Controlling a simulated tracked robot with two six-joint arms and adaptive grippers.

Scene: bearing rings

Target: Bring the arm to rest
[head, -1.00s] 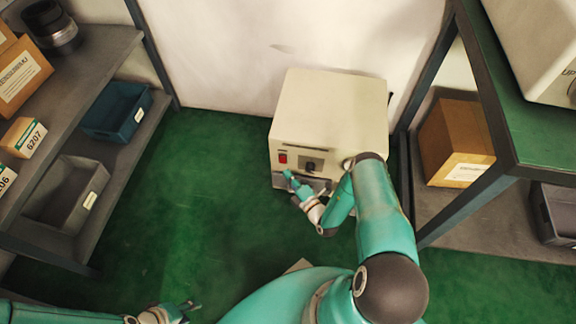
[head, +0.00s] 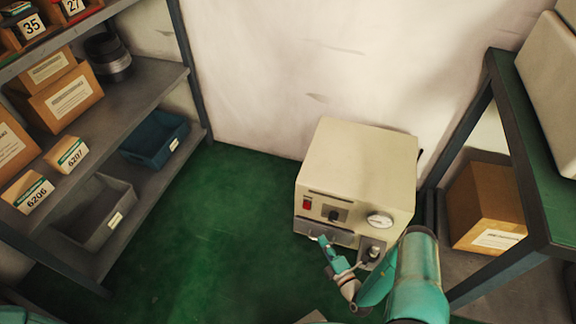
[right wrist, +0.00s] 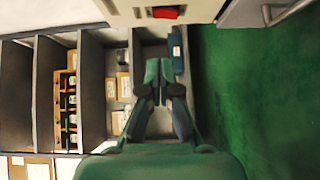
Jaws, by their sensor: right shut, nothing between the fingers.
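My right arm reaches up from the bottom right in the head view. Its teal gripper (head: 326,245) is shut and empty in front of the cream machine (head: 356,172), close to the drawer at its lower front. I cannot tell whether it touches the machine. My left gripper is not in the head view now.
A grey shelf (head: 150,85) at left holds boxes, a blue bin (head: 153,138) and a grey bin (head: 95,212). A green-topped bench (head: 545,170) stands at right, with a cardboard box (head: 485,205) beneath.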

